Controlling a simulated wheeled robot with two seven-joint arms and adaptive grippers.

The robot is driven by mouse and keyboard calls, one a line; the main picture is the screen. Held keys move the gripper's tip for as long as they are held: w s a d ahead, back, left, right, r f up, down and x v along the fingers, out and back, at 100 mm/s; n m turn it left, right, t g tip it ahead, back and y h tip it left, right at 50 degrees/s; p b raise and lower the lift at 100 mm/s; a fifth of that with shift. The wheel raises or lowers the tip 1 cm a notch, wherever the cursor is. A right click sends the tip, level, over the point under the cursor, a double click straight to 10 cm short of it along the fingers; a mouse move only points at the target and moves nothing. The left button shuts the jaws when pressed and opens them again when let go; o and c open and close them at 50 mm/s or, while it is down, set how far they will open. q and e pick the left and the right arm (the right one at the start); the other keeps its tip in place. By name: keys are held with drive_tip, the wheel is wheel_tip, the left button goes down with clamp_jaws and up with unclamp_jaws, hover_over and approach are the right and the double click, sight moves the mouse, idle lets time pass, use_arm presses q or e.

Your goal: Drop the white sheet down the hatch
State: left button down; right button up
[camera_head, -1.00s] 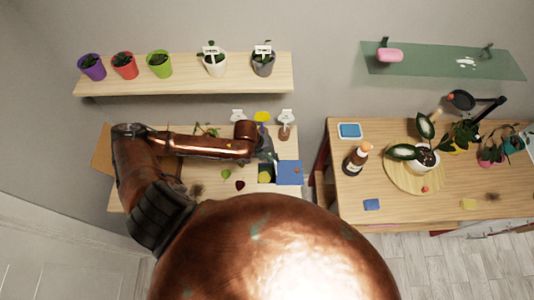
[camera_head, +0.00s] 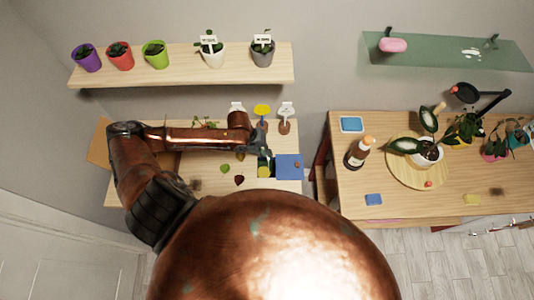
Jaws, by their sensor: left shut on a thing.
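My left gripper (camera_head: 263,153) is shut, with its fingers pointing down over the left table by the near side of the plant labels. What it holds is very small and mostly hidden by the fingers; it seems to be the white sheet, but I cannot make out its outline. The hatch (camera_head: 264,164) is a small dark opening just below the fingertips, with something yellow (camera_head: 264,172) at its near edge. A blue panel (camera_head: 287,172) with a small orange knob lies right beside the opening. My right gripper is not in view.
Plant labels (camera_head: 286,112) stand behind the gripper. A green leaf (camera_head: 225,169) and a dark red leaf (camera_head: 239,180) lie left of the hatch. A wall shelf (camera_head: 185,75) with several pots hangs above. The right table (camera_head: 350,205) holds a brown bottle (camera_head: 357,153) and plants.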

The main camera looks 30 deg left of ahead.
use_arm(q)
wheel_tip(320, 180, down, 9)
drive_tip(key=b, duration=0.4)
drive_tip(key=shift+r+b, duration=0.2)
drive_tip(key=shift+b, duration=0.15)
drive_tip(key=c, duration=2)
unclamp_jaws()
drive_tip(key=shift+c, duration=0.2)
drive_tip(key=shift+r, duration=0.15)
